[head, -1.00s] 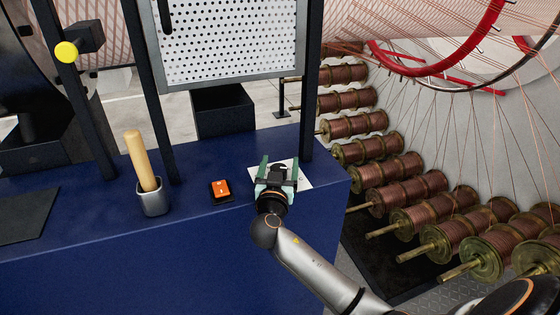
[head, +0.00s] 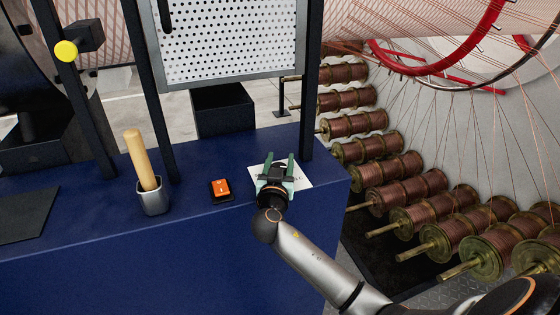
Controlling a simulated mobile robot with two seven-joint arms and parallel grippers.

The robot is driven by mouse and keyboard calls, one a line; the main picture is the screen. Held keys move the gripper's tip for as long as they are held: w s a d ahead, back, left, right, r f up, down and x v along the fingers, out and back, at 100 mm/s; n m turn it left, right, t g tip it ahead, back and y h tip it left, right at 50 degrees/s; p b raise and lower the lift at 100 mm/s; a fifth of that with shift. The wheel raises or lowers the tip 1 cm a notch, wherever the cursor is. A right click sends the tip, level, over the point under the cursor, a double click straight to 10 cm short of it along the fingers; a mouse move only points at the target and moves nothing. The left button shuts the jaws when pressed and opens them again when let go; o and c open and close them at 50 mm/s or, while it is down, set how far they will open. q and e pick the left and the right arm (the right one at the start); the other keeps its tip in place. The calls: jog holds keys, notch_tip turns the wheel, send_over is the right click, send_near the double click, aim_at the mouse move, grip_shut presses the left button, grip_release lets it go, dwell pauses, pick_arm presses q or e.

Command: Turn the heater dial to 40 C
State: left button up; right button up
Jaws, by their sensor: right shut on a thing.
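My right gripper (head: 278,168) is over the white dial plate (head: 304,178) on the blue bench top, near its right end. Its green fingers straddle a dark thing at the plate's middle, which I take to be the heater dial; the gripper covers most of it. The fingers are shut on it. Only the plate's edges and a scrap of its print show, so the dial's pointer and its setting cannot be read. My left gripper is not in view.
An orange switch (head: 221,188) sits just left of the gripper. A grey cup (head: 153,198) with a wooden-handled tool (head: 141,158) stands further left. A dark post (head: 309,100) rises close behind the gripper's right side. Copper spools (head: 410,190) line the right.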

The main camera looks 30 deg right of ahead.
grip_shut()
jog(key=shift+n+t+y, duration=0.3)
jog(key=shift+y, duration=0.1)
